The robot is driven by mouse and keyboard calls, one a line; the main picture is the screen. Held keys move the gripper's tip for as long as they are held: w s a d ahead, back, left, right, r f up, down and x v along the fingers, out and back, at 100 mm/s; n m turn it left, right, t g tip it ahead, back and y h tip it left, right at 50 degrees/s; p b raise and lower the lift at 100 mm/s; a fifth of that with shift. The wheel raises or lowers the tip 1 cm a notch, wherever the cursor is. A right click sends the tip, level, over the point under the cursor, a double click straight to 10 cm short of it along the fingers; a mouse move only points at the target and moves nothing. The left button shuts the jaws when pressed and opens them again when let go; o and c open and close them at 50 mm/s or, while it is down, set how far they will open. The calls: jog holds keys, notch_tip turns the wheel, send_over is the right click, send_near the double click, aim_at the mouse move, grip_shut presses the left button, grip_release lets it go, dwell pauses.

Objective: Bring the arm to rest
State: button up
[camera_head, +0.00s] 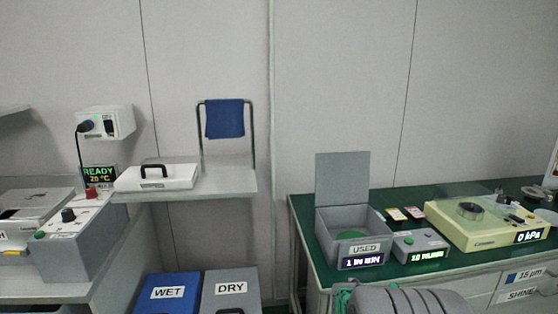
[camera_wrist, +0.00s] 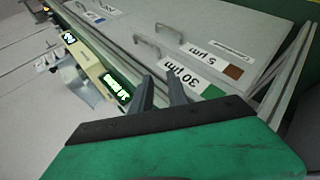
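My gripper (camera_wrist: 160,84) shows in the wrist view as two dark fingers with a gap between them. It is open, and I see nothing held between the fingers. The green body with a black edge behind the fingers is part of my own arm. In the head view, my grey ribbed arm shows at the bottom right, in front of the green-topped bench (camera_head: 302,222). The fingers cannot be made out in the head view.
The bench holds a grey open-lidded box marked USED (camera_head: 342,184), a small display box (camera_head: 420,246) and a cream device reading 0 kPa (camera_head: 488,225). Drawers marked 5 µm (camera_wrist: 222,52) and 30 µm face the wrist camera. WET (camera_head: 168,293) and DRY (camera_head: 231,289) bins stand left.

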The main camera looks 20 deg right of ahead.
jog(key=w+a+r+m+t+y+p, duration=0.1)
jog(key=w+a+r+y+p, duration=0.3)
jog(key=a+r, duration=0.6)
jog(key=s+a+r+y+p, duration=0.2)
jog(key=s+a+r+p, duration=0.1)
jog(key=a, duration=0.6)
jog(key=s+a+r+g+y+p, duration=0.1)
jog(key=s+a+r+y+p, duration=0.1)
jog(key=a, duration=0.7)
jog(key=s+a+r+y+p, duration=0.2)
jog(key=s+a+r+p, duration=0.1)
jog(key=a, duration=0.7)
jog(key=v, duration=0.2)
jog(key=shift+s+r+p, duration=0.25)
jog(key=shift+s+p, duration=0.1)
jog(key=shift+s, duration=0.1)
